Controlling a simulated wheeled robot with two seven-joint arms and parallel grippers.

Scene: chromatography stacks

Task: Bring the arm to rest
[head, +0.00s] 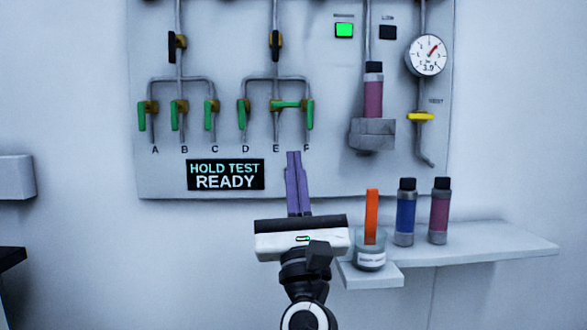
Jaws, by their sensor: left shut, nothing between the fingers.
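My left gripper (294,156) points up in front of the wall panel (330,185), just below the valve letters E and F. Its two purple fingers are together, with nothing between them. I cannot tell whether the fingertips touch the panel. The wrist and white gripper body show below, left of the small shelf. My right gripper is not in view.
The panel carries several green valve handles; E's (286,104) lies horizontal, the others hang down. A sign (226,174) reads "HOLD TEST READY". A shelf (480,247) at right bears a jar (369,252) with an orange tool, and blue (405,215) and maroon (439,212) cylinders.

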